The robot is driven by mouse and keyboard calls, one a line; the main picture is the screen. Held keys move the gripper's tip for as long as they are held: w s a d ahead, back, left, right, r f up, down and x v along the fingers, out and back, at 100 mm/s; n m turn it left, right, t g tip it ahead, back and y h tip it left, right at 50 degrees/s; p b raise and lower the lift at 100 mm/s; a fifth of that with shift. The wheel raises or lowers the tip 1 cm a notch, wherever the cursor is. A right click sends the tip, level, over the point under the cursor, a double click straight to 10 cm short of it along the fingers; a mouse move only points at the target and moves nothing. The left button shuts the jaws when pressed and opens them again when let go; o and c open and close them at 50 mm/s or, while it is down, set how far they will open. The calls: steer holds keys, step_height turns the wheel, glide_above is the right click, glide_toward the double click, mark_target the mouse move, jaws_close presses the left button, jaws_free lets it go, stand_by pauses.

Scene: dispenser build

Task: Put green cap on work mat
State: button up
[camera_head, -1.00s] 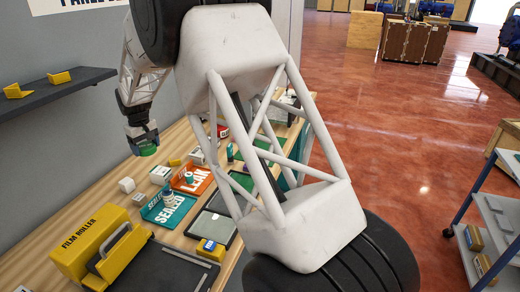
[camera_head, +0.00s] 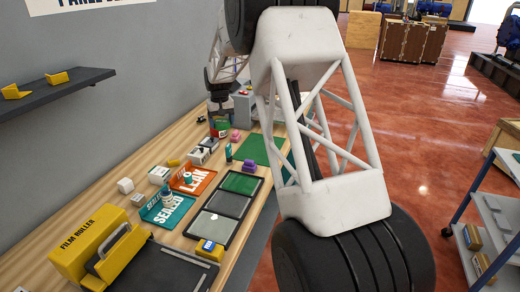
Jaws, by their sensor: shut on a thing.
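My gripper (camera_head: 221,112) is at the back of the bench, partly dark against the arm behind it. It is shut on the green cap (camera_head: 221,125), which shows small and low between the fingers, above or in front of a reddish item. A flat green mat (camera_head: 262,150), likely the work mat, lies to the right of the gripper, partly hidden by my arm. The gripper and cap are left of this mat and not over it.
Pink (camera_head: 235,136) and purple (camera_head: 249,166) pieces and a teal bottle (camera_head: 229,153) stand near the mat. An orange LEAK tray (camera_head: 205,190), a teal SEALED tray (camera_head: 152,212), a panelled dark tray (camera_head: 222,228) and a yellow film roller (camera_head: 85,245) fill the nearer bench.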

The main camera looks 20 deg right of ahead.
steer(key=w+d+f+m, duration=0.1)
steer(key=w+d+f, duration=0.2)
steer(key=d, duration=0.6)
steer(key=w+d+f+m, duration=0.2)
steer(key=w+d+f, duration=0.1)
steer(key=d+f, duration=0.4)
steer(key=shift+d+f, duration=0.4)
steer(key=shift+d, duration=0.8)
steer(key=shift+w+f, duration=0.1)
steer(key=shift+f, duration=0.05)
glide_above(257, 152)
steer(key=shift+f, duration=3)
steer(key=shift+f, duration=1.85)
steer(key=shift+f, duration=0.2)
steer(key=o, duration=0.9)
steer(key=shift+r, duration=0.15)
